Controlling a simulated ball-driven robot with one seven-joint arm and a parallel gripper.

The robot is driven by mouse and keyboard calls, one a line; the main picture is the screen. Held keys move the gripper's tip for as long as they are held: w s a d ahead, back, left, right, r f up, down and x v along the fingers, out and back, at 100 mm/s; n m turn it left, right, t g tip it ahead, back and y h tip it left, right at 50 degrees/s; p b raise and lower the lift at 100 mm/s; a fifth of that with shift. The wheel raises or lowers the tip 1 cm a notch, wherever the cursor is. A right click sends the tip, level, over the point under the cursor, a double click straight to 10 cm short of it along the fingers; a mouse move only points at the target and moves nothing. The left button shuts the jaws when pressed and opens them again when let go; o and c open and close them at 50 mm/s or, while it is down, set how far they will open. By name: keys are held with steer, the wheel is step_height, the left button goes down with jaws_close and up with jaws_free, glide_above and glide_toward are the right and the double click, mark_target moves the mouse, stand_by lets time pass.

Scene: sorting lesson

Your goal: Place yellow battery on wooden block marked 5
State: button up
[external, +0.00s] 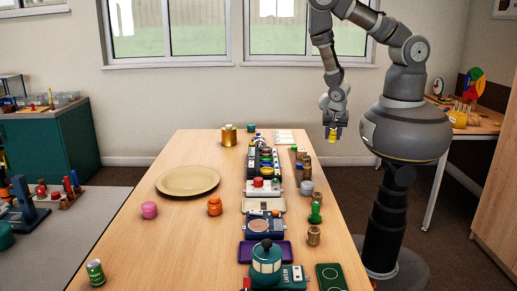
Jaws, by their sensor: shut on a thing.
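My gripper (333,129) hangs pointing down beside the table's right edge, at the far half of the table. It is shut on a small yellow battery (332,137), which sits below the fingers, clear of the table top. Small brown wood-coloured pieces stand in a row along the right side of the table, one at the far part (301,155) and one nearer (314,236). No number can be read on any of them, so I cannot tell which is the block marked 5.
The wooden table (180,235) holds a middle row of devices, with a teal kettle-like thing (266,262) at the near end. A beige plate (188,181), a pink piece (149,210), an orange piece (215,206) and a green can (95,271) stand left. The left table area has free room.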

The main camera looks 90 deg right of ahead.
steer(key=w+d+f+b, duration=0.2)
steer(key=w+b, duration=0.3)
steer(key=b, duration=0.1)
glide_above(302, 149)
steer(key=shift+s+d+r, duration=0.15)
steer(key=shift+s+r, duration=0.15)
steer(key=shift+r, duration=0.05)
steer(key=shift+w+d+f+b, duration=0.15)
steer(key=shift+f+b, duration=0.25)
steer(key=shift+f, duration=0.5)
steer(key=shift+w+a+f+b, duration=0.1)
steer(key=shift+f+b, duration=0.25)
steer(key=shift+f, duration=0.5)
steer(key=shift+f, duration=0.15)
steer(key=o, duration=1.1)
steer(key=p+v, duration=0.5)
steer(key=v, duration=0.7)
steer(key=shift+d+p, duration=0.1)
steer(key=shift+p, duration=0.25)
